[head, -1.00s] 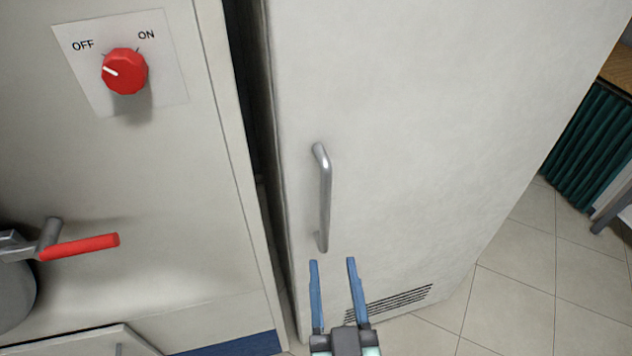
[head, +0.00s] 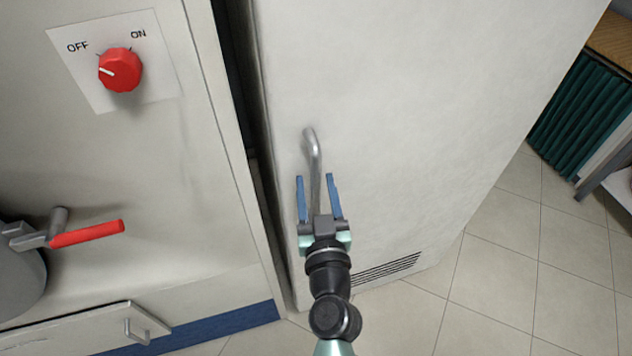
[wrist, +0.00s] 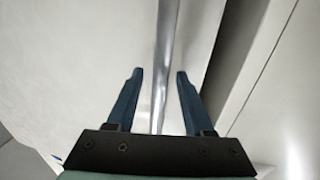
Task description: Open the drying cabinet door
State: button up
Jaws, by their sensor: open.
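The drying cabinet door (head: 420,90) is a tall white panel that looks shut. Its handle (head: 312,148) is a silver vertical bar near the door's left edge. My gripper (head: 315,178) is open, with one blue finger on each side of the handle's lower part. In the wrist view the handle (wrist: 165,60) runs between the two fingertips (wrist: 159,74), with gaps on both sides. The handle's lower end is hidden behind my gripper in the head view.
Left of the cabinet stands a white machine with a red OFF/ON knob (head: 120,70) and a red lever (head: 87,233). A narrow dark gap separates them. A vent (head: 388,268) is low on the door. Tiled floor (head: 500,270) is clear at right, below a green curtain (head: 585,115).

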jog(key=shift+w, duration=0.1)
grip_shut()
dwell(1.4)
